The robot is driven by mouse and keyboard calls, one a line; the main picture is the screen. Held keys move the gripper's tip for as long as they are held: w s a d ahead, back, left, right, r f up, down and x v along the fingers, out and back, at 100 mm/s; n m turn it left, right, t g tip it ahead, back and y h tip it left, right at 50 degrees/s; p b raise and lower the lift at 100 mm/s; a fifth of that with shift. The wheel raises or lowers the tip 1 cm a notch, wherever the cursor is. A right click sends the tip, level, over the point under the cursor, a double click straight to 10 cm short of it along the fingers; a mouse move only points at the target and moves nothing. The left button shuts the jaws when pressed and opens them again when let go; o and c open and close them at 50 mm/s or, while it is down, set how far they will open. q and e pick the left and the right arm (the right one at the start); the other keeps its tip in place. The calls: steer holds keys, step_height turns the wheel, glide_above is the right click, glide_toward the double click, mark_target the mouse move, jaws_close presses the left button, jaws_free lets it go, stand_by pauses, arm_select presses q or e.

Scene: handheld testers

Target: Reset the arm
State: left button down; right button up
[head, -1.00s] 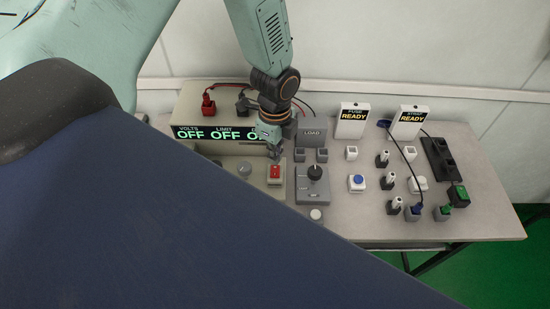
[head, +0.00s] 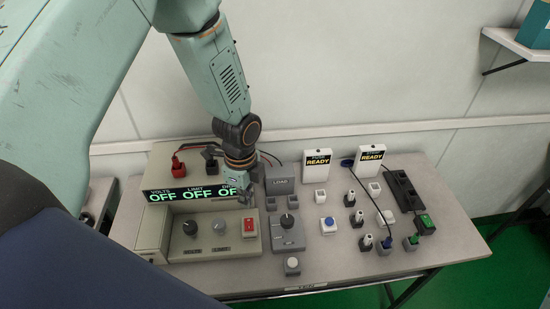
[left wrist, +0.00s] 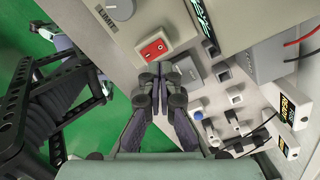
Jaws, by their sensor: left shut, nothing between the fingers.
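My left arm comes in from the upper left in the head view. My left gripper (head: 243,200) points down over the bench, just above the red switch (head: 249,227) and left of the LOAD box (head: 280,184). In the left wrist view the gripper's fingers (left wrist: 162,80) are together and empty, below the red switch (left wrist: 154,48). The power supply (head: 190,159) has displays that read OFF, with a black knob (head: 190,228) and a grey knob (head: 220,226) in front. My right gripper is not seen in the head view.
A grey dial unit (head: 287,232) and a blue button (head: 328,224) sit right of the supply. Two white testers (head: 317,161) (head: 370,159) read READY. Plugs and sockets crowd the right of the bench (head: 440,235). A shelf (head: 520,45) hangs at upper right.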

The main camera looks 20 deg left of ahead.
arm_select(q)
steer(key=s+d+f+n, duration=0.1)
steer(key=s+f+n, duration=0.1)
steer(key=s, duration=0.1)
steer(key=s+d+f+n, duration=0.1)
steer(key=s+f+n, duration=0.1)
steer(key=s+n, duration=0.1)
steer(key=s+d+f+n, duration=0.1)
steer(key=s+f+n, duration=0.1)
steer(key=s, duration=0.3)
steer(key=shift+d+f+h, duration=0.35)
steer(key=shift+d+h, duration=0.05)
steer(key=s+f+n, duration=0.2)
steer(key=s+n, duration=0.9)
steer(key=s, duration=0.3)
step_height(320, 180, down, 14)
steer(key=b, duration=1.4)
steer(key=shift+y, duration=0.4)
steer(key=shift+r, duration=0.1)
